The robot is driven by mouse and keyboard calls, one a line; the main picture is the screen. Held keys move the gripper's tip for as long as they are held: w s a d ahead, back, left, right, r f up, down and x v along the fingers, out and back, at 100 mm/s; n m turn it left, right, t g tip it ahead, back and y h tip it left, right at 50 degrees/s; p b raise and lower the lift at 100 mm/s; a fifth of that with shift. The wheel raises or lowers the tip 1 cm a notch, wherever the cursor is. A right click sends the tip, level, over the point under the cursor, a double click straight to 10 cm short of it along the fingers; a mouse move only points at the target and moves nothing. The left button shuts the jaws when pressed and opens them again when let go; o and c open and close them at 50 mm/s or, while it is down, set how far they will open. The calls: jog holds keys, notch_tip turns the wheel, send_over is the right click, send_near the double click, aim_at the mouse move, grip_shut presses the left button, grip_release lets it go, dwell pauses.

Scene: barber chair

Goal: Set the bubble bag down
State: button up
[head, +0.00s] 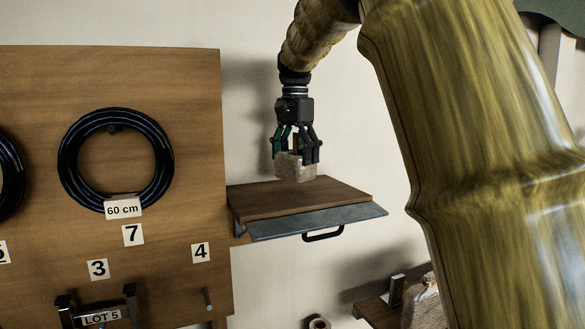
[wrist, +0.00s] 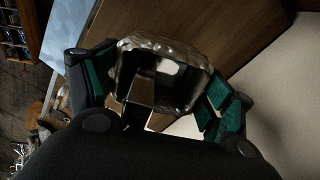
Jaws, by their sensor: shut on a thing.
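The bubble bag (head: 293,168) is a small, pale, wrinkled clear package. My gripper (head: 297,148) points down and is shut on it, with fingers on both sides. In the wrist view the bag (wrist: 190,88) looks shiny and see-through, between the green-padded fingers of my gripper (wrist: 160,92). The bag is over the back part of a wooden shelf (head: 330,203). I cannot tell whether its underside touches the board. The shelf also shows in the wrist view (wrist: 235,38).
The shelf has a grey metal front edge (head: 320,222) with a black handle (head: 323,234) below. A wooden panel (head: 200,130) with a black coiled hose (head: 67,160) and number labels stands at left. The shelf's front and right are bare. Another pale package (head: 424,304) sits lower right.

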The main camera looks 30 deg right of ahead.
aim_at(294, 168)
jog(key=f, duration=0.2)
jog(key=shift+w+a+f, duration=0.1)
jog(key=shift+w+f, duration=0.2)
jog(key=shift+f, duration=0.4)
jog(key=shift+s, duration=0.2)
jog(key=o, duration=0.9)
jog(key=shift+w+f, duration=0.1)
jog(key=shift+f, duration=0.05)
